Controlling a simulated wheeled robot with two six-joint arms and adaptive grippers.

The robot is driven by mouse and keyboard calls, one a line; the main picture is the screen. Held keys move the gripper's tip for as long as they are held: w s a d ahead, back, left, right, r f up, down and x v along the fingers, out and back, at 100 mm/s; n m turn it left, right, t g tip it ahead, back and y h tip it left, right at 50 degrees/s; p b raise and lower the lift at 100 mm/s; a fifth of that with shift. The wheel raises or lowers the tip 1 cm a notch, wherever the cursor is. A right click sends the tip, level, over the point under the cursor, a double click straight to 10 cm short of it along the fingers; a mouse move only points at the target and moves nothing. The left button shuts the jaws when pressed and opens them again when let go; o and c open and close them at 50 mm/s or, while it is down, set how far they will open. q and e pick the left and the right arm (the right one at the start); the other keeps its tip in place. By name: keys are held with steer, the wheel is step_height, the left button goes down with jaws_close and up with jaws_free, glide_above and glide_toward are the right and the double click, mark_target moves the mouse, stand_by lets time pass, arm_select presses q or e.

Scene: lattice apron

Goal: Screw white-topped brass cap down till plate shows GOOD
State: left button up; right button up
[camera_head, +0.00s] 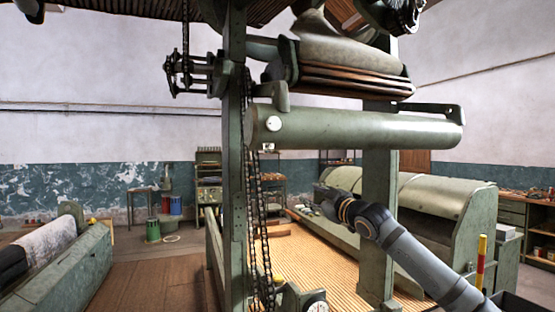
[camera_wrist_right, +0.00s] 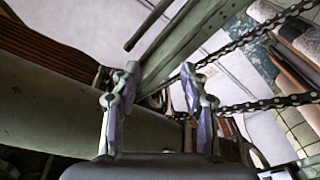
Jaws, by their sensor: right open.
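No white-topped brass cap or plate reading GOOD can be made out with certainty. A white round disc (camera_head: 273,123) sits near the left end of the big green roller (camera_head: 360,129). A white-faced dial (camera_head: 316,304) shows at the bottom edge, with a small yellow piece (camera_head: 279,280) to its left; both are too small to read. My right gripper (camera_head: 325,208) is below the roller, right of the chain and apart from both. In the wrist view its two fingers (camera_wrist_right: 157,88) are spread with nothing between them. My left gripper is not in view.
A green upright post (camera_head: 233,170) and a hanging chain (camera_head: 254,190) stand left of my right arm. A second post (camera_head: 380,185) stands close behind the arm. A slatted bed (camera_head: 310,262) lies below. A red-yellow post (camera_head: 481,262) is at right.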

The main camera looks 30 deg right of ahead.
steer(key=s+a+r+n+t+y, duration=0.1)
steer(key=s+a+r+n, duration=0.1)
steer(key=s+a+r, duration=0.4)
steer(key=s+a+r+n+y, duration=0.2)
steer(key=s+a+r, duration=0.1)
steer(key=r, duration=0.5)
steer(key=n+y+p, duration=0.1)
steer(key=n, duration=0.1)
glide_toward(275, 125)
steer(key=p+x, duration=0.2)
steer(key=p, duration=0.2)
steer(key=p+x, duration=0.3)
steer(key=p, duration=0.2)
steer(key=p+x, duration=0.3)
steer(key=p, duration=0.1)
steer(key=shift+w+d+r+p, duration=0.15)
steer(key=shift+r+p, duration=0.2)
steer(key=shift+r, duration=0.05)
steer(key=shift+w+f+p, duration=0.2)
steer(key=shift+w+p, duration=0.35)
